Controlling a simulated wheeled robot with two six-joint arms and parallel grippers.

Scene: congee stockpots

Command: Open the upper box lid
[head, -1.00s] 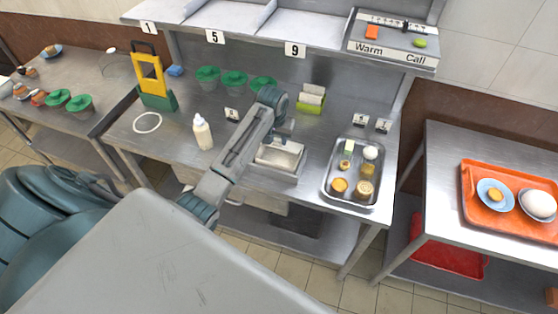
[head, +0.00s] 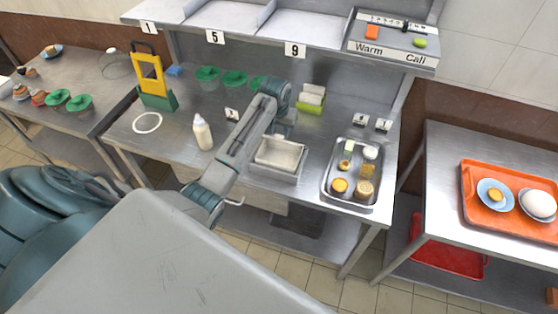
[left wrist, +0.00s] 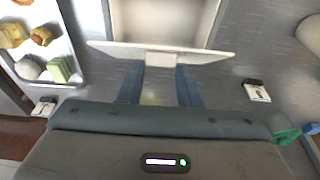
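A metal box (head: 275,175) stands on the steel counter, with a pale panel at its top. In the left wrist view a thin white lid edge (left wrist: 110,48) with a small tab (left wrist: 162,59) crosses in front of the box's pale inside (left wrist: 165,20). My left gripper (left wrist: 161,70) has its two blue fingers apart, one at each side of the tab. I cannot tell whether they press on it. In the head view my left arm reaches over the counter and its wrist (head: 275,92) is at the far side of the box. My right gripper is not seen.
A metal tray (head: 326,197) with several food items lies to the right of the box. A sauce bottle (head: 202,134) stands to the left. A green holder (head: 310,108) and small number cards (head: 361,121) are behind. A shelf (head: 240,32) overhangs the counter's back.

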